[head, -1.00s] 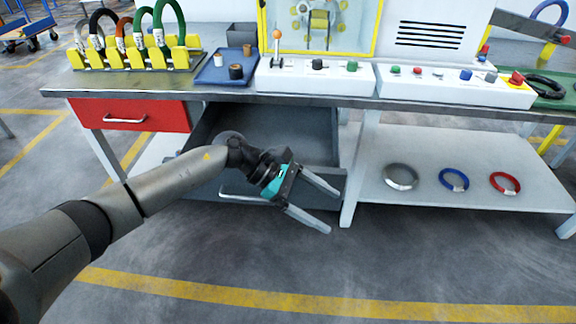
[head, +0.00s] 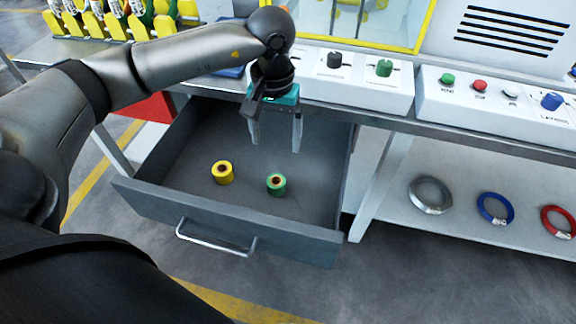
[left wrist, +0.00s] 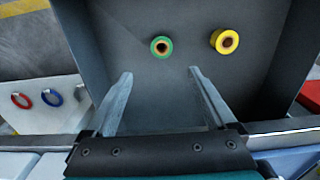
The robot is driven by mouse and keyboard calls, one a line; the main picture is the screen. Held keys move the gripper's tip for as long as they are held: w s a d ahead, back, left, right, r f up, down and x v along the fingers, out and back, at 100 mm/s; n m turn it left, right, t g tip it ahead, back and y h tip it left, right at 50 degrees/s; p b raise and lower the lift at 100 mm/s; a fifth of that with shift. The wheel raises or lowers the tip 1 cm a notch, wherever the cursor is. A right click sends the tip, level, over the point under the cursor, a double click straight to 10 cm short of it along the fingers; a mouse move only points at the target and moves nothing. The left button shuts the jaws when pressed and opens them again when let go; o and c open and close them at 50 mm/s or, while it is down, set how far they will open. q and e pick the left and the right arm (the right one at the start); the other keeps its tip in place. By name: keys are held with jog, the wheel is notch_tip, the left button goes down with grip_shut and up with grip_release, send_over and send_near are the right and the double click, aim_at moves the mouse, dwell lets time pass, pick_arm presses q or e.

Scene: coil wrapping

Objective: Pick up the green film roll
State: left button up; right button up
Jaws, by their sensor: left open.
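The green film roll (head: 276,184) stands on the floor of the open grey drawer (head: 205,208). A yellow film roll (head: 222,173) stands to its left in the head view. My left gripper (head: 274,145) is open and empty, pointing down over the back part of the drawer, above and behind the green roll. In the left wrist view the green roll (left wrist: 161,46) lies beyond the fingertips, between their lines, and the yellow roll (left wrist: 224,41) is to its right. My left gripper (left wrist: 160,75) touches neither roll. My right gripper is not in view.
The workbench edge (head: 420,134) runs just behind my left gripper, with control boxes (head: 350,75) on top. The drawer's walls surround the rolls. A lower shelf (head: 390,212) at the right holds grey, blue and red coils.

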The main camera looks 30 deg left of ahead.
pick_arm(q)
jog(key=b, duration=0.3)
send_over(276, 181)
jog(key=s+d, duration=0.1)
notch_tip(276, 181, down, 9)
jog(key=shift+f+b, duration=0.55)
jog(key=shift+f, duration=0.4)
notch_tip(276, 181, down, 3)
jog(key=shift+a+f+b, duration=0.15)
jog(key=shift+b, duration=0.7)
jog(key=shift+f, duration=0.5)
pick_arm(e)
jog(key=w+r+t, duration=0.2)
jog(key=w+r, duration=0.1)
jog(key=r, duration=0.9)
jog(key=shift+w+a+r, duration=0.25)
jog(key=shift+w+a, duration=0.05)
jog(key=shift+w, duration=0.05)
pick_arm(q)
jog(key=shift+c, duration=0.3)
jog(key=c, duration=1.3)
